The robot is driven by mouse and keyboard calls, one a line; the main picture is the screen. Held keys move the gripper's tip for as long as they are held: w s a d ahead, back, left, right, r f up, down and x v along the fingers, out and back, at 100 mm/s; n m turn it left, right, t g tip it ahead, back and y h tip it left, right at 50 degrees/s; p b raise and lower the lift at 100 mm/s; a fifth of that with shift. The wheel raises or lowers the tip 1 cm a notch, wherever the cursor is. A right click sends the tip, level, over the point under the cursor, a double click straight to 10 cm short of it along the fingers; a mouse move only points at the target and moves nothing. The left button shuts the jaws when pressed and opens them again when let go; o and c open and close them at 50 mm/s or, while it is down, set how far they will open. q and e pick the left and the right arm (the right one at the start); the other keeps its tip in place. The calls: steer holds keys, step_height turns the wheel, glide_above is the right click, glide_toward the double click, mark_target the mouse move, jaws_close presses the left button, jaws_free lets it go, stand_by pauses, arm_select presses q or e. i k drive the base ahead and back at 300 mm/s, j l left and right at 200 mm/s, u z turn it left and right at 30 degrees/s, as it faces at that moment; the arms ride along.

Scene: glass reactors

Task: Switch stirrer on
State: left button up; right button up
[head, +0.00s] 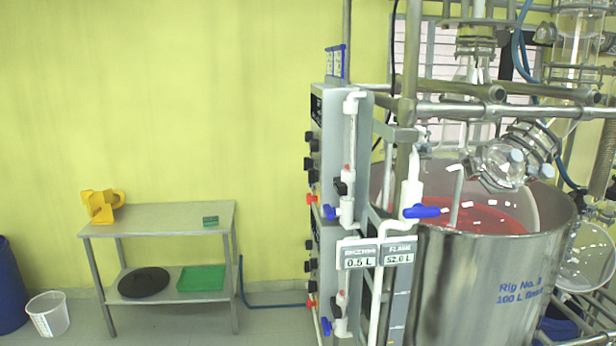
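A grey control panel (329,130) stands in the middle right, seen nearly edge-on. Several black knobs (309,164) and red and blue valve handles stick out along its left edge and front. I cannot tell which control is the stirrer switch. To its right stands a large steel reactor vessel (470,280) marked "Rig No. 3, 100 L", with red liquid (490,216) inside. Neither of my grippers is in the head view.
Metal pipes (500,110) frame the vessel. Floor between table and panel looks clear apart from a blue hose (272,306).

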mark_target(308, 163)
steer(key=i+j+z, duration=0.15)
steer(key=i+j, duration=0.3)
steer(key=i+j+z, duration=0.1)
steer(key=i+j, duration=0.35)
steer(key=j, duration=0.25)
